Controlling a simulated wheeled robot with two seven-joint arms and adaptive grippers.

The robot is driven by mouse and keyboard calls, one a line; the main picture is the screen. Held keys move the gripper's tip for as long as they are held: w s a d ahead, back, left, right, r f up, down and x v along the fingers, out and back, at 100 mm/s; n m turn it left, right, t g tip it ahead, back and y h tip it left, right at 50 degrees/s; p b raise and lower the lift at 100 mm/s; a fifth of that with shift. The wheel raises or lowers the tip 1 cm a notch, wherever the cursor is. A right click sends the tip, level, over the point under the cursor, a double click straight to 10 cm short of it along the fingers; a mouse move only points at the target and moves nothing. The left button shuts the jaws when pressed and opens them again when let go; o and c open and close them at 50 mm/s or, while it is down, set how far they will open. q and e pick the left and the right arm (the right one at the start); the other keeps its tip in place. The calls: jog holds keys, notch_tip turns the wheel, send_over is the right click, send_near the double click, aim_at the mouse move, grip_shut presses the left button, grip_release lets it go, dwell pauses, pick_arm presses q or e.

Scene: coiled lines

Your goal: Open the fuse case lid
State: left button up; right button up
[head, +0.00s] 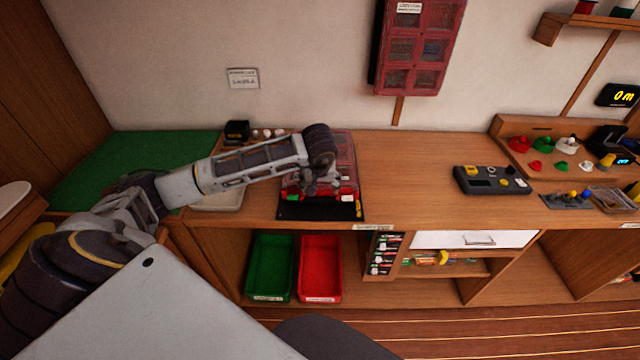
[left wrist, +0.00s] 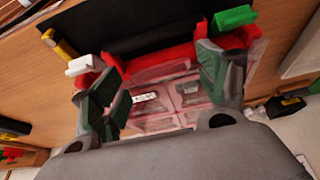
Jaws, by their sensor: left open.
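The fuse case (head: 346,150) is a red box with a clear, pinkish lid, on the worktop below the wall cabinet. The lid looks down over the case, with compartments showing through it in the left wrist view (left wrist: 165,93). My left gripper (head: 323,190) is above the front part of the case and hides much of it. In the left wrist view its open fingers (left wrist: 155,60) stand either side of the red front edge, with nothing between them held. I cannot tell whether they touch it. My right gripper is out of view.
A black mat (head: 320,213) with green, white and yellow pieces near it lies at the case's front. Green (head: 268,268) and red (head: 320,268) bins stand below. A dark meter box (head: 492,181) lies right; the worktop between (head: 405,175) is clear. A red cabinet (head: 421,45) hangs above.

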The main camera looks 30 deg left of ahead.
pick_arm(q)
jog(key=c, duration=1.5)
jog(key=shift+a+r, duration=0.1)
jog(key=shift+r, duration=0.05)
